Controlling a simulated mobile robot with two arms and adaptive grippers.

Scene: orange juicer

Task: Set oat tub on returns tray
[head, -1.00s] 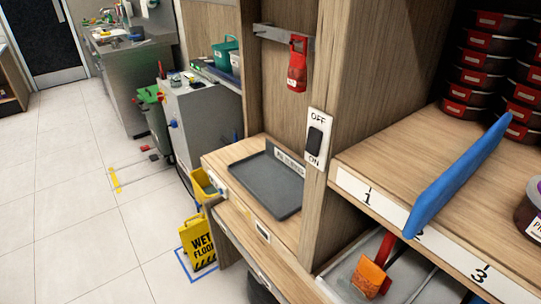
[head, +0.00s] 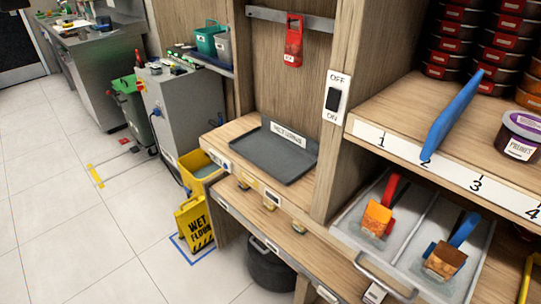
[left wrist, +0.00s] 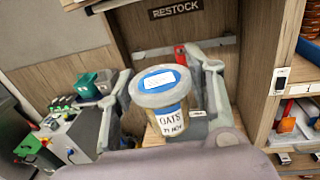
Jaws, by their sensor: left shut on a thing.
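The oat tub (left wrist: 163,98) is a clear tub with a blue-and-white lid and an OATS label. In the left wrist view it sits between the fingers of my left gripper (left wrist: 165,95), which is shut on it. The tub is held up in front of a wooden bay. The dark grey tray (head: 272,158), with a white label on its back edge, lies empty on a wooden shelf in the head view. Neither the oat tub nor my grippers show in the head view. My right gripper is in neither view.
A wooden post with an OFF/ON switch (head: 337,98) stands right of the tray. A red tag (head: 293,40) hangs above it. A blue divider (head: 452,118) and a purple-lidded tub (head: 521,136) are on the right shelf. A yellow wet-floor sign (head: 194,225) stands on the floor.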

